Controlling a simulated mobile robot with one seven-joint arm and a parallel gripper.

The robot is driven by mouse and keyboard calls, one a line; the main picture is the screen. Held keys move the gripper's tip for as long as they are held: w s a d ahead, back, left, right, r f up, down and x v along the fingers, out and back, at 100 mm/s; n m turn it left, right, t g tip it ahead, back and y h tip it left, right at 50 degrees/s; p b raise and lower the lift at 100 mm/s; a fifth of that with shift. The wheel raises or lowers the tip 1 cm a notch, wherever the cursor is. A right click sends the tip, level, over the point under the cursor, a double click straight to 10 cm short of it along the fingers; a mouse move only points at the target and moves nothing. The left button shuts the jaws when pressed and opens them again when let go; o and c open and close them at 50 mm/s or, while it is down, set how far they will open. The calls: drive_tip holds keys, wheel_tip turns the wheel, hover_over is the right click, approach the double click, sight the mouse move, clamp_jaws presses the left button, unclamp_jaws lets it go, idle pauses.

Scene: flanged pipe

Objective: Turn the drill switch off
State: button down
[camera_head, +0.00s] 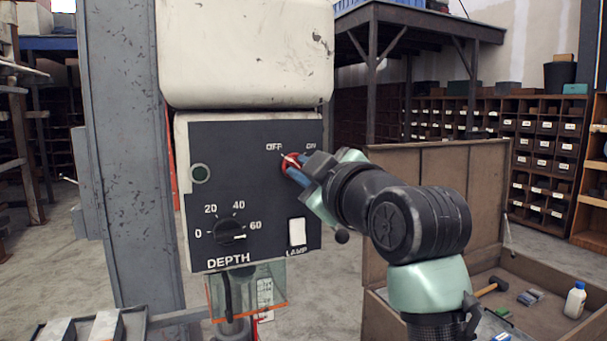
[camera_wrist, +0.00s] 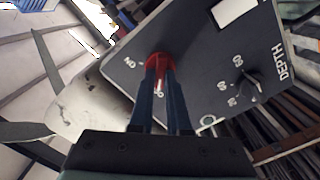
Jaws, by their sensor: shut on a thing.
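The drill switch is a red round knob (camera_head: 284,166) on the dark front panel, below the OFF and ON labels. A pale mark on the knob points up-left, towards the OFF label, in the head view. In the wrist view the red knob (camera_wrist: 159,57) sits at the blue fingertips. My gripper (camera_head: 294,170) reaches in from the right and is shut on the red knob. In the wrist view the fingers of my gripper (camera_wrist: 160,72) stand on both sides of the knob and hide part of it and of the nearby label.
A clear guard (camera_head: 262,285) hangs below. A grey column (camera_head: 125,150) stands left. An open crate (camera_head: 545,318) with tools is at lower right.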

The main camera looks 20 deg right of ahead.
idle(0.4)
drive_tip(key=c, duration=0.9)
unclamp_jaws()
drive_tip(key=s+b, duration=0.3)
drive_tip(key=s, duration=1)
drive_tip(key=shift+d+b, duration=0.2)
drive_tip(key=shift+b, duration=0.2)
drive_tip(key=a+r+m+t, duration=0.4)
drive_tip(key=a+t, duration=0.1)
drive_tip(key=a, duration=0.6)
drive_tip(key=s+a+r+m+t, duration=0.1)
drive_tip(key=s+a, duration=0.1)
drive_tip(key=s+a+r+m+t, duration=0.1)
drive_tip(key=s+a+m, duration=0.1)
drive_tip(key=s+a, duration=0.1)
drive_tip(key=s+a+r+m+t+p, duration=0.1)
drive_tip(key=s+a+m+t, duration=0.1)
drive_tip(key=a, duration=0.1)
drive_tip(key=shift+s+h, duration=0.3)
drive_tip(key=shift+s, duration=0.1)
